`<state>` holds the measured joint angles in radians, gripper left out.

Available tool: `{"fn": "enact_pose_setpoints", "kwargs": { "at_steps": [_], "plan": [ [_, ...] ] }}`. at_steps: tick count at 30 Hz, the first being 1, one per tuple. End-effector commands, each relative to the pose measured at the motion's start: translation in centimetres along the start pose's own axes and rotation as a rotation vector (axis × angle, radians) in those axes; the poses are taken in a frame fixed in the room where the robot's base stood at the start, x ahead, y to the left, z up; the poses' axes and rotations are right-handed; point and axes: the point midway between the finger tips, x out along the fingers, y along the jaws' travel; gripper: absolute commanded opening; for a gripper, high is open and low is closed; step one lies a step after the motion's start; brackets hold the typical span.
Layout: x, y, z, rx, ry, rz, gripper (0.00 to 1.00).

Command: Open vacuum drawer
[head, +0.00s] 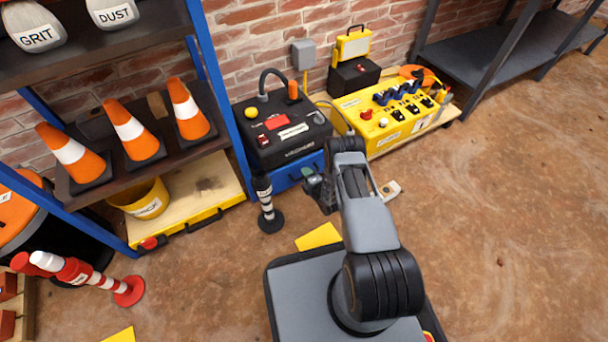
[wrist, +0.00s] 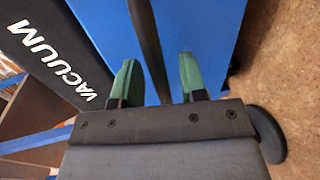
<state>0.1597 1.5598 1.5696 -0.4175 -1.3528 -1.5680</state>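The vacuum unit (head: 285,128) is a black box with a hose, a yellow knob and a red part on top, standing against the brick wall. Its blue drawer (head: 287,176) is at the bottom and looks shut. In the wrist view the blue drawer front (wrist: 215,35) fills the middle, beside a black panel lettered VACUUM (wrist: 55,55). My gripper (head: 312,182) is in front of the drawer. Its green fingers (wrist: 156,75) are open, with a dark bar (wrist: 150,45), seemingly the handle, showing between them. I cannot tell whether they touch it.
A black-and-white post (head: 266,205) stands left of my gripper. A shelf with orange cones (head: 134,130) is at left. A yellow control box (head: 390,115) sits on a pallet at right. A yellow sheet (head: 318,236) lies on the floor. Floor at right is largely clear.

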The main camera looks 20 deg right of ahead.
Motion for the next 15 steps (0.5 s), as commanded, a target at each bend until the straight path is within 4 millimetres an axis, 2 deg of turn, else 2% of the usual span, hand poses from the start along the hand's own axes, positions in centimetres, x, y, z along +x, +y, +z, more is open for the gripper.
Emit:
{"fn": "enact_pose_setpoints", "kwargs": {
  "at_steps": [10,15],
  "plan": [
    [0.25,0.02,-0.55,-0.002,0.009,0.000,0.39],
    [0.23,0.01,-0.50,-0.002,0.008,0.000,0.23]
  ]
}}
